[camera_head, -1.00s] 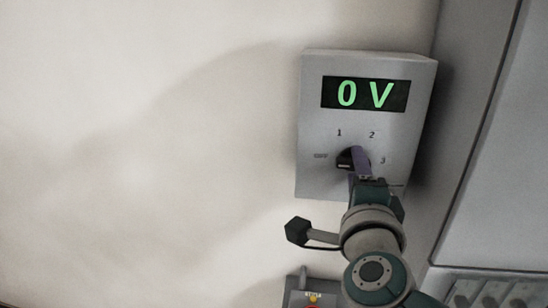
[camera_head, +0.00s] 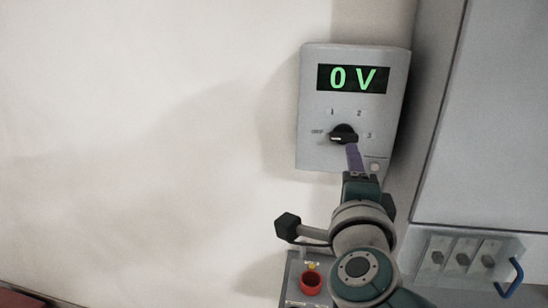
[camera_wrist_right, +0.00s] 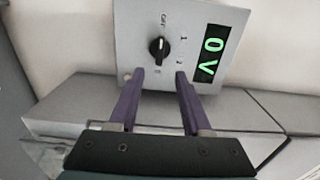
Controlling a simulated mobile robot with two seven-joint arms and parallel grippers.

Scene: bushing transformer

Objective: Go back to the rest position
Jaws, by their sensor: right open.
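My right gripper (camera_head: 354,157) is in front of the lower part of a grey voltage box on the wall, just below its black rotary knob (camera_head: 343,134). In the right wrist view the two purple fingers of the gripper (camera_wrist_right: 155,82) are apart with nothing between them, and the knob (camera_wrist_right: 158,48) stands clear beyond their tips. The box (camera_head: 312,105) has a green display (camera_head: 353,78) reading 0 V. The knob has marks OFF, 1, 2 and 3 around it, and its pointer faces the OFF side. My left gripper is not in view.
Below the box is a grey panel with a red round button (camera_head: 311,281), partly behind my right arm. A grey cabinet (camera_head: 480,120) stands at the right, with a switch panel (camera_head: 462,255) and a blue handle (camera_head: 511,278) below. The wall at left is bare.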

